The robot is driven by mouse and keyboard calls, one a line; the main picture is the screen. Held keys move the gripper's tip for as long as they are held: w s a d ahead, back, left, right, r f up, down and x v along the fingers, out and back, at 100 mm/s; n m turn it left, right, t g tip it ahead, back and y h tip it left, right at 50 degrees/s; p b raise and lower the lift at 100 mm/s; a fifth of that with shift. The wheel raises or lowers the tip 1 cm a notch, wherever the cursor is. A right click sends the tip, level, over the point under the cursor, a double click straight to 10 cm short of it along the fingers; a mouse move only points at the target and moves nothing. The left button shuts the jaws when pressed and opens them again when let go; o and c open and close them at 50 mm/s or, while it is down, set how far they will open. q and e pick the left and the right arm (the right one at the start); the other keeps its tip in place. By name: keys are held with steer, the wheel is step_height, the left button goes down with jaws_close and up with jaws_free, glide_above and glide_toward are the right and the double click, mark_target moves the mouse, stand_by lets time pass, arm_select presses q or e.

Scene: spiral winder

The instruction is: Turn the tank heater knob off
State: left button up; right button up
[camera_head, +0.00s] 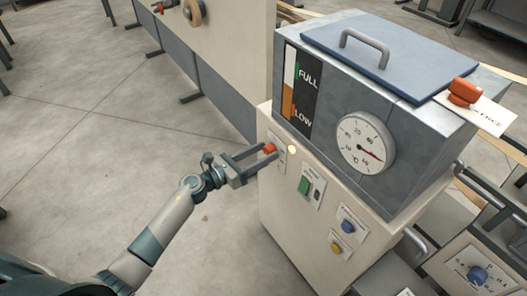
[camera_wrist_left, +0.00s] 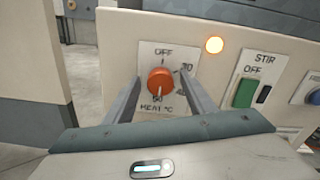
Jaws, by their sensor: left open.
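The tank heater knob (camera_wrist_left: 161,80) is a round orange-red knob on a white plate marked OFF at the top, 70 at right, 50 at the bottom and HEAT °C. Its pale mark points down, near 50. In the head view the knob (camera_head: 269,148) is on the left part of the machine's front panel. My left gripper (camera_head: 256,158) is open, with a finger on either side of the knob; it also shows in the left wrist view (camera_wrist_left: 160,90). I cannot tell whether the fingers touch it. My right gripper is not in view.
A lit orange lamp (camera_wrist_left: 214,45) is right of the knob. The STIR plate with a green switch (camera_wrist_left: 246,92) is further right. Above is a grey tank (camera_head: 330,160) with a dial gauge (camera_head: 365,143) and a blue lid (camera_head: 376,50). Open floor lies left of the machine.

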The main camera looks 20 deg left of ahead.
arm_select(q)
steer(key=shift+w+d, duration=0.15)
steer(key=shift+w, duration=0.05)
steer(key=c, duration=1)
steer(key=shift+c, duration=0.2)
